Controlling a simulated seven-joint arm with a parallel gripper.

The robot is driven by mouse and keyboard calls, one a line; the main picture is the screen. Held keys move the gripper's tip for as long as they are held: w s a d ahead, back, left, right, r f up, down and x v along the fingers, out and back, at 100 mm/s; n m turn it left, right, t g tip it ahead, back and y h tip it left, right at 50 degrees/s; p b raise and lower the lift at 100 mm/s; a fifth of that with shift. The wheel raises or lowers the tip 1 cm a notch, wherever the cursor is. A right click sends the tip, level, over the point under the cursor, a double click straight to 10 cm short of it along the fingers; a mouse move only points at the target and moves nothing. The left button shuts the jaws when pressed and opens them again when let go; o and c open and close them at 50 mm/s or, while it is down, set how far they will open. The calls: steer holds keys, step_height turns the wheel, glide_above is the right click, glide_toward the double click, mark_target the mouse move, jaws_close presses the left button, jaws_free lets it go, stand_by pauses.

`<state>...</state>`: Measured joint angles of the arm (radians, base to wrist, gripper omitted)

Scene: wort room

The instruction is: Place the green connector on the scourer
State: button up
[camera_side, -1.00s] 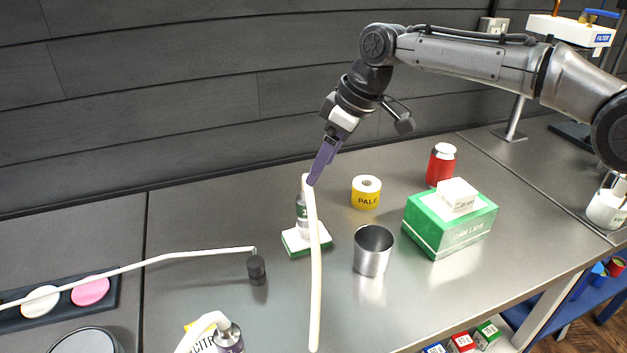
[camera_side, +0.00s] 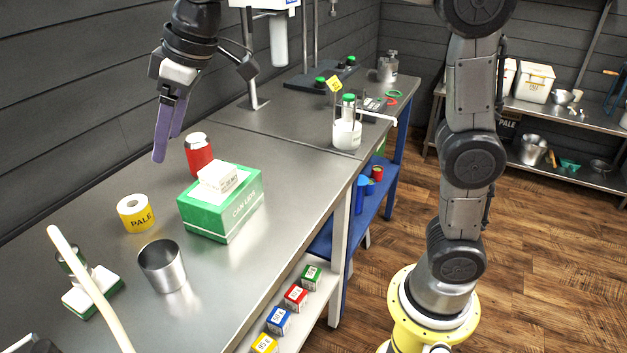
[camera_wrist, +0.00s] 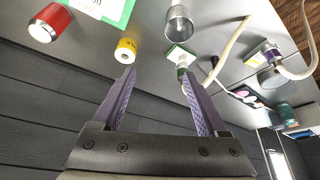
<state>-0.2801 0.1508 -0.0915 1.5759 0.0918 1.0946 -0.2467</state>
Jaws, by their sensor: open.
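The scourer (camera_side: 94,302) is a white pad with a green underside, lying on the steel bench at the lower left of the side view. My gripper (camera_side: 169,147) is open and empty in the air, above and behind the yellow tape roll, well apart from the connector. In the wrist view the scourer (camera_wrist: 180,53) and connector (camera_wrist: 182,72) show beyond the right finger of the gripper (camera_wrist: 158,77).
A steel cup (camera_side: 163,268) stands right of the scourer, with the yellow PALE roll (camera_side: 135,214) behind it. A red can (camera_side: 199,153) and a green box (camera_side: 222,205) with a white box on top stand farther right. Another hose connector (camera_wrist: 272,54) shows in the wrist view.

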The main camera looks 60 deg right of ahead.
steer(key=s+d+f+m, duration=0.2)
steer(key=s+d+f, duration=0.1)
steer(key=s, duration=0.5)
steer(key=s+d+f+m+t+h, duration=0.1)
steer(key=s+d+f, duration=0.3)
steer(key=s, duration=0.5)
steer(key=s+d+f+m+h, duration=0.1)
steer(key=s+d+f+m, duration=0.1)
steer(key=s+d, duration=0.5)
steer(key=shift+s+f+m, duration=0.4)
steer(key=shift+s+f, duration=0.25)
steer(key=shift+s, duration=0.4)
